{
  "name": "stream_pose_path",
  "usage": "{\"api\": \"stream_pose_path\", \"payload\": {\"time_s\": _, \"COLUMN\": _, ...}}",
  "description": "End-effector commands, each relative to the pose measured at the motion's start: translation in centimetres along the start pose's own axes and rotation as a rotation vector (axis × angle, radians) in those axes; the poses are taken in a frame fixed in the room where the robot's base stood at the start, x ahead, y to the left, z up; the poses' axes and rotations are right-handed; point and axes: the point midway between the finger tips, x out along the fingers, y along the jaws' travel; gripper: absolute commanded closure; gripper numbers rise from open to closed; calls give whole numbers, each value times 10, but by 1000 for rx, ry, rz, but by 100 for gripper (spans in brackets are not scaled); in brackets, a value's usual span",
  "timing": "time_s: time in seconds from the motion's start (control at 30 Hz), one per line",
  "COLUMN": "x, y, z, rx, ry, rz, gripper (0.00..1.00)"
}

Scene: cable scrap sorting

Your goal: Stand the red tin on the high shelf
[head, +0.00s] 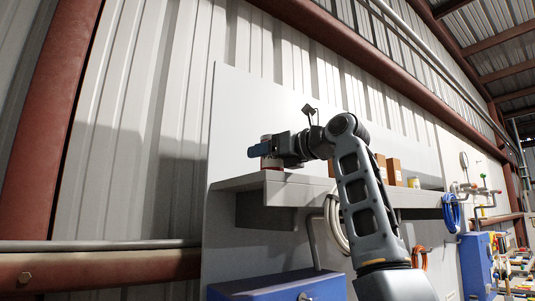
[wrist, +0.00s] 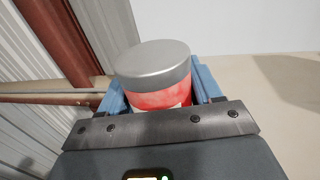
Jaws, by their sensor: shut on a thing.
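The red tin (wrist: 158,97) has a grey metal lid and a pale label patch. In the wrist view it sits upright between the blue fingers of my gripper (wrist: 160,98), which is shut on it. In the head view my gripper (head: 262,150) is at the left end of the high shelf (head: 232,184), and a small part of the tin (head: 270,163) shows below and beside the fingers. The tin appears at or just above the shelf top. I cannot tell whether its base touches the shelf.
Brown boxes (head: 394,170) and a small pale tin (head: 414,182) stand farther right on the shelf, partly behind my arm. Coiled cables (head: 451,212) hang below it. A blue box (head: 280,287) is underneath. The shelf's left end falls away to open space.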

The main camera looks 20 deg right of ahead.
Motion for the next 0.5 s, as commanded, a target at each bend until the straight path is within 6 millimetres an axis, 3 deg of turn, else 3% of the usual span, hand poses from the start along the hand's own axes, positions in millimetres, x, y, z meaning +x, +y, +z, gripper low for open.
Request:
{"api": "stream_pose_path", "payload": {"time_s": 0.13, "x": 0, "y": 0, "z": -2, "rx": 0, "ry": -2, "rz": 1, "gripper": 76}}
{"api": "stream_pose_path", "payload": {"time_s": 0.17, "x": 0, "y": 0, "z": -2, "rx": 0, "ry": 0, "rz": 1, "gripper": 35}}
{"api": "stream_pose_path", "payload": {"time_s": 0.4, "x": 0, "y": 0, "z": -2, "rx": 0, "ry": 0, "rz": 0, "gripper": 12}}
{"api": "stream_pose_path", "payload": {"time_s": 0.5, "x": 0, "y": 0, "z": -2, "rx": 0, "ry": 0, "rz": 0, "gripper": 11}}
